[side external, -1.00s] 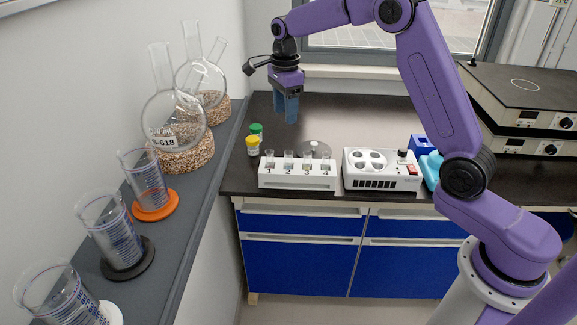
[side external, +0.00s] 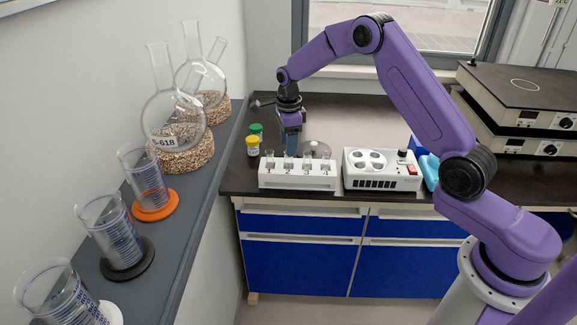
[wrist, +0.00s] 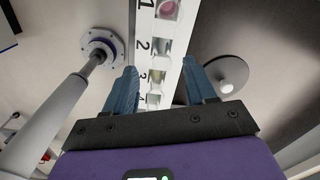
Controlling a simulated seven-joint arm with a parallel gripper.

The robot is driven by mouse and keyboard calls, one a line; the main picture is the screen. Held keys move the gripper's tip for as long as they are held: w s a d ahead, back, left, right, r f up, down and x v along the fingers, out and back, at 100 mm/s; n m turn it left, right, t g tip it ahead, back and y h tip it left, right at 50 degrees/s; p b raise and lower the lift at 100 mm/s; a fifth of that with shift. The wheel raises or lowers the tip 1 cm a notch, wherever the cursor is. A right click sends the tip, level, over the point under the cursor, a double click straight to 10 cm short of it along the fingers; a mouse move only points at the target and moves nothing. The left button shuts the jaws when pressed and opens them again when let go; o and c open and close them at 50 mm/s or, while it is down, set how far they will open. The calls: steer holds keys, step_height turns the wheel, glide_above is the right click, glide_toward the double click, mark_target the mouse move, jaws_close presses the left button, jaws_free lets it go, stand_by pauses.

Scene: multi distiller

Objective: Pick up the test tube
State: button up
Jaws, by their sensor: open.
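My gripper (side external: 291,152) points down, open, close above or behind the rack's second tube from the left. The fingers (wrist: 161,80) hold nothing; exact contact is unclear.
Yellow-capped (side external: 253,146) and green-capped (side external: 256,131) jars stand behind the rack's left end. A grey disc (side external: 316,149) lies behind the rack. A white device with round wells (side external: 382,170) stands to the right. Glassware lines the left shelf (side external: 190,228).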

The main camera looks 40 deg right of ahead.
mark_target(289, 166)
steer(key=shift+f, duration=2.95)
jaws_close()
